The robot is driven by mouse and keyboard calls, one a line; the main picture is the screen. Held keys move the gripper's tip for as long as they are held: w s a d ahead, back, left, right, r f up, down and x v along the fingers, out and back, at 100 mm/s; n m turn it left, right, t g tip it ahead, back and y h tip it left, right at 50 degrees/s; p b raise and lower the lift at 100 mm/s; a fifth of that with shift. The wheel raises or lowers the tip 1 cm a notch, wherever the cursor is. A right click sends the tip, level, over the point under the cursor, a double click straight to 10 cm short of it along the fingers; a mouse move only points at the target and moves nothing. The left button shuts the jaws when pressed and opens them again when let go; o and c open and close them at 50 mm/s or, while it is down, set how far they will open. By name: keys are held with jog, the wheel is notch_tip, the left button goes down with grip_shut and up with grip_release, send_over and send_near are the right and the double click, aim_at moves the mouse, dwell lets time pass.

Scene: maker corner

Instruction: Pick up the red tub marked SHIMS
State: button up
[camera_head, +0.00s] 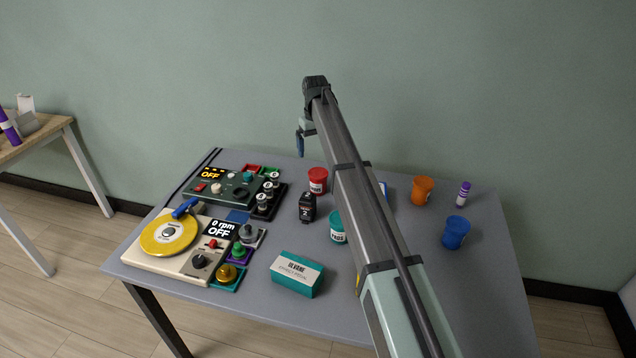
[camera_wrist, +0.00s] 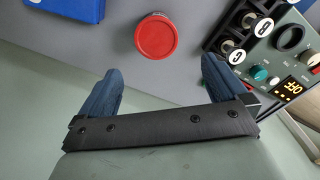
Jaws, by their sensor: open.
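The red tub (camera_head: 318,181) stands upright on the grey table behind a small black bottle; a white label shows on its side, with lettering too small to read. In the wrist view its round red lid (camera_wrist: 155,37) shows from above, beyond and between my two blue fingers. My gripper (camera_wrist: 155,85) is open and empty, with the tub apart from the fingertips. In the head view my gripper (camera_head: 300,145) hangs above the back of the table, a little left of the tub. My arm crosses the picture just right of the tub.
The black bottle (camera_head: 307,207) stands in front of the tub. A control box (camera_head: 228,188) with weights beside it is to the left. A teal tub (camera_head: 337,228), teal box (camera_head: 297,274), orange tub (camera_head: 422,190), blue tub (camera_head: 455,232) and turntable device (camera_head: 130,252) are also on the table.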

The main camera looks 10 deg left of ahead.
aim_at(318, 172)
jog(key=f, duration=1.3)
jog(key=shift+d+f, duration=0.3)
jog(key=shift+d, duration=0.1)
jog(key=c, duration=1)
jog(key=shift+c, duration=0.2)
jog(key=shift+r, duration=0.15)
